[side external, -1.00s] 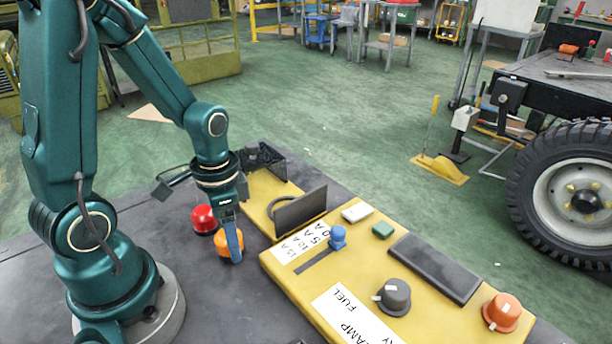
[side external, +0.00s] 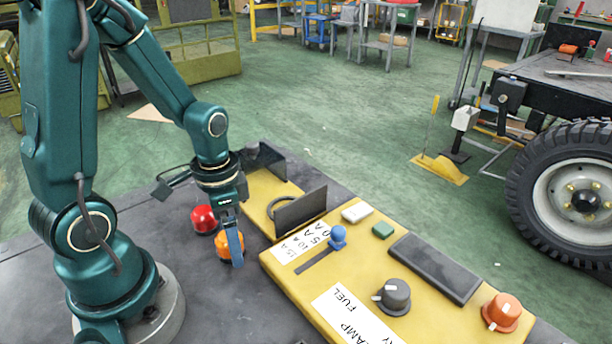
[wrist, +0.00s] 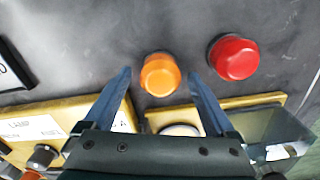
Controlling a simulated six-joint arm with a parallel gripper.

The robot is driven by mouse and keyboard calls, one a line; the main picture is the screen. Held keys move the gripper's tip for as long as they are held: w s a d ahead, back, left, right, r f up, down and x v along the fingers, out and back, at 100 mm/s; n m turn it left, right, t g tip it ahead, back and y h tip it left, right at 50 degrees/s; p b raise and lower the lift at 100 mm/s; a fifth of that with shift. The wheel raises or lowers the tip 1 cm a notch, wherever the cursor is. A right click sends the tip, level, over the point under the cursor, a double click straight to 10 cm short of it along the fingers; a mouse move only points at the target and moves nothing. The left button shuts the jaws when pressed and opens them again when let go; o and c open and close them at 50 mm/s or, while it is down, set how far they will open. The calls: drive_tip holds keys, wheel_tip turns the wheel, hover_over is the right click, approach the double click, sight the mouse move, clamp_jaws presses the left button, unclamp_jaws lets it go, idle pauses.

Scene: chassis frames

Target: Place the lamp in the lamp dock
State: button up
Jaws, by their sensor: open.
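An orange domed lamp (side external: 223,247) stands on the dark tabletop beside the yellow panel; it also shows in the wrist view (wrist: 160,74). A red domed lamp (side external: 203,219) stands beside it, to the right in the wrist view (wrist: 234,57). My gripper (side external: 235,262) is open, pointing down at the orange lamp. In the wrist view its blue fingers (wrist: 160,74) lie either side of the orange lamp, with gaps visible. A round ring (side external: 273,207), which may be the lamp dock, sits on the yellow panel, partly hidden by an upright dark plate.
The upright dark plate (side external: 300,209) rises from the yellow panel (side external: 345,270). A blue slider knob (side external: 338,237), grey knob (side external: 395,296) and orange knob (side external: 502,313) stand farther along it. Bare dark tabletop (side external: 225,305) lies in front of the lamps.

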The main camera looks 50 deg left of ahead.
drive_tip(key=shift+r, duration=2.4)
drive_tip(key=s+d+r+n+t, duration=0.1)
drive_tip(key=d+r+n+t, duration=0.1)
drive_tip(key=d+r+t, duration=0.3)
wheel_tip(320, 180, up, 4)
drive_tip(key=shift+s+d+r+n, duration=0.1)
drive_tip(key=shift+s+d+n, duration=0.2)
drive_tip(key=shift+s+d, duration=0.1)
drive_tip(key=shift+o, duration=0.5)
drive_tip(key=shift+s+d+r+t, duration=0.25)
drive_tip(key=shift+t, duration=0.05)
